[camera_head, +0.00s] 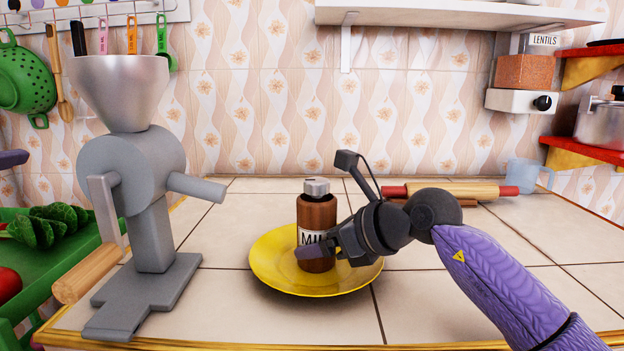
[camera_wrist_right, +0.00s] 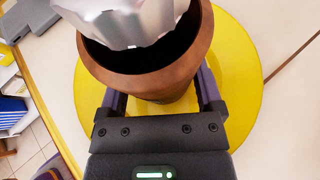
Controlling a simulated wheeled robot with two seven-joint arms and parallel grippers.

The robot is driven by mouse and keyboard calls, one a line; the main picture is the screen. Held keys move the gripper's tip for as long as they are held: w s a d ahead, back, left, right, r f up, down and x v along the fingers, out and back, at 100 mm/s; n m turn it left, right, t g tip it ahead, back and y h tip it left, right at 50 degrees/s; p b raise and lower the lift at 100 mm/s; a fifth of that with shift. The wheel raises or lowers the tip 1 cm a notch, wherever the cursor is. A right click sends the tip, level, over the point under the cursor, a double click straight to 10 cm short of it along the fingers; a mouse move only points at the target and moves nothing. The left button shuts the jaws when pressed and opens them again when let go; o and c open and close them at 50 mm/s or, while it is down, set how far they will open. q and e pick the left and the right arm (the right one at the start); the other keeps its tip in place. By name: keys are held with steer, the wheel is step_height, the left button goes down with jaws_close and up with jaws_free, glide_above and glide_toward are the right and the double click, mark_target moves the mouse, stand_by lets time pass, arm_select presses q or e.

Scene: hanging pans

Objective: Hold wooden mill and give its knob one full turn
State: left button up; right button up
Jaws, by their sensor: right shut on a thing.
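The wooden mill (camera_head: 318,214) stands upright on a yellow plate (camera_head: 270,280) in the middle of the counter. It is a brown cylinder with a white label, partly covered by my right gripper. Its silver knob (camera_head: 316,187) sits on top and is uncovered; it also shows in the right wrist view (camera_wrist_right: 135,20). My right gripper (camera_head: 318,252) reaches in from the right, low on the mill, and is shut on its body. In the right wrist view one finger lies on each side of the brown body (camera_wrist_right: 150,75).
A grey grinder (camera_head: 150,200) with a funnel and wooden handle stands left of the plate. A rolling pin (camera_head: 465,190) and a clear cup (camera_head: 528,175) lie behind at the right. A white shelf (camera_head: 450,12) hangs above. The counter's front right is clear apart from my arm.

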mark_target(315, 180)
arm_select(q)
steer(key=s+d+r+m+h, duration=0.2)
steer(key=d+r+h, duration=0.45)
steer(key=d, duration=0.35)
steer(key=s+d+r+m+h, duration=0.25)
steer(key=d+r+h, duration=0.25)
steer(key=d+h, duration=0.4)
steer(key=w+d+f+g+y, duration=0.1)
steer(key=w+d+f+g, duration=0.1)
steer(key=w+d+f, duration=0.2)
steer(key=w+d+f+g+y, duration=0.1)
steer(key=w+d+f+g, duration=0.1)
steer(key=w+d+f, duration=0.3)
steer(key=w+d+f+g+y, duration=0.1)
steer(key=w+d+f+g, duration=0.2)
steer(key=d+f, duration=0.6)
steer(key=shift+w+f+y, duration=0.15)
steer(key=shift+w+f, duration=0.1)
steer(key=shift+w, duration=0.35)
steer(key=shift+w+f+y, duration=0.1)
steer(key=shift+w+f, duration=0.15)
steer(key=shift+w, duration=0.3)
steer(key=shift+c, duration=0.2)
jaws_close()
steer(key=shift+w+a+m+g+h, duration=0.1)
steer(key=shift+a+m+g+h, duration=0.05)
steer(key=shift+m+g+h, duration=1.2)
